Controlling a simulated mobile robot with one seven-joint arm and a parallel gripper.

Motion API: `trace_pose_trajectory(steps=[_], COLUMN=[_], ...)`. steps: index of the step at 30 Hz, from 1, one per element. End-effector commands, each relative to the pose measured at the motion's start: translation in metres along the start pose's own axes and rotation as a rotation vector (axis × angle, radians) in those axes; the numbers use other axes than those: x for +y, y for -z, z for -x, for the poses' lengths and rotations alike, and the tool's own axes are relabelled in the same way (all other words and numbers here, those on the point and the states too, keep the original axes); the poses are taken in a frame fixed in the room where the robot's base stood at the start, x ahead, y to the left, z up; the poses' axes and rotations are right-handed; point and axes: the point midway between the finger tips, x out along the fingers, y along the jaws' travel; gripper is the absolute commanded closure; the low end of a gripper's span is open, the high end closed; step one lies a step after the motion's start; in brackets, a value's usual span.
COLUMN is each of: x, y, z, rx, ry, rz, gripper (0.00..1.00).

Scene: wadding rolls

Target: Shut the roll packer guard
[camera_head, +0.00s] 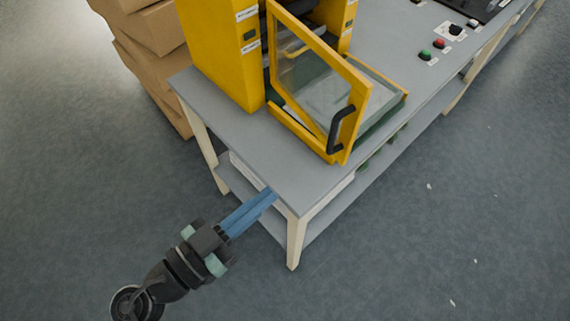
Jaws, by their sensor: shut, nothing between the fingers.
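The roll packer (222,45) is a yellow machine on a grey table. Its guard (362,88) is a yellow-framed clear panel that stands swung open, out from the machine's front. A black handle (340,130) is on the guard's free edge, toward the near side of the table. My gripper (272,194) has long blue fingers, shut and empty. Its tips are at the table's near left edge in the picture, apart from the guard and below left of the handle.
The table (300,185) has a bare strip in front of the machine and a lower shelf. Green and red buttons (432,49) sit on the top at right. Stacked cardboard boxes (150,45) stand behind at left. The floor at right is mostly clear, with small white scraps.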

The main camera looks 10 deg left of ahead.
Motion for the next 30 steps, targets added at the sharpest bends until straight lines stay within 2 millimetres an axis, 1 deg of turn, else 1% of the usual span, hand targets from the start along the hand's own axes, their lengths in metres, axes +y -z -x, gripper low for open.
trace_pose_trajectory(steps=[5,12,15,18,24,30], x=[0.001,0.001,0.001,0.001,0.0,0.0], y=[0.004,0.004,0.004,0.003,0.001,0.0], z=[-0.034,-0.086,-0.104,-0.117,-0.13,-0.131], rx=[0.001,0.002,0.001,0.0,0.0,-0.001], ry=[-0.006,-0.004,-0.004,-0.002,0.0,0.0], rz=[0.0,0.001,0.001,0.001,-0.001,-0.001], gripper=[1.0,1.0,1.0,1.0,1.0,1.0])
